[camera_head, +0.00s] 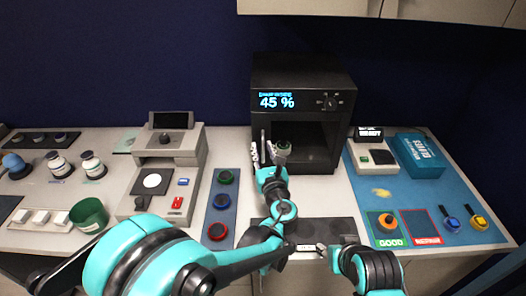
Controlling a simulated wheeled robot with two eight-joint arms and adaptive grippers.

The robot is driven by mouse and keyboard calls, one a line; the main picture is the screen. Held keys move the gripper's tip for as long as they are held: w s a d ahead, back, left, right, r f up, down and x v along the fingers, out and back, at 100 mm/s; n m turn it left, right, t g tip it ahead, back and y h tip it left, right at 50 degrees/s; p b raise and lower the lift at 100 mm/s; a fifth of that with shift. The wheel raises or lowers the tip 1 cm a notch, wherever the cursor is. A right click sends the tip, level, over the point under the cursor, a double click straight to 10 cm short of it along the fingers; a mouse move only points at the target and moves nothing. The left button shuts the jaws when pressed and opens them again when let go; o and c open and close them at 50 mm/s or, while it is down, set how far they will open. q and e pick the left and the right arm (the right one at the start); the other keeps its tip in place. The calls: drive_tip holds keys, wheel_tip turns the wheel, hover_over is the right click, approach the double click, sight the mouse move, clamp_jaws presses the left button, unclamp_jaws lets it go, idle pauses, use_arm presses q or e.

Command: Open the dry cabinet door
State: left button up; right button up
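The dry cabinet (330,82) is a black box at the back centre of the bench, with a lit display reading 45 % and a dial above a dark front. Its lower front shows a dark recess with a paler floor; I cannot tell whether a clear door covers it. My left gripper (263,153) is at the cabinet's lower left front, beside a thin upright bar that may be the door handle. Its grip is too small to make out. My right gripper (318,248) is low at the bench's front edge, away from the cabinet, its fingers partly hidden.
A strip of coloured round knobs (221,204) and a grey instrument (167,172) stand left of the cabinet. A blue mat (382,190) with a teal box (418,155) lies to the right. A dark panel (318,230) lies in front; bare bench separates it from the cabinet.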

use_arm(q)
clamp_jaws()
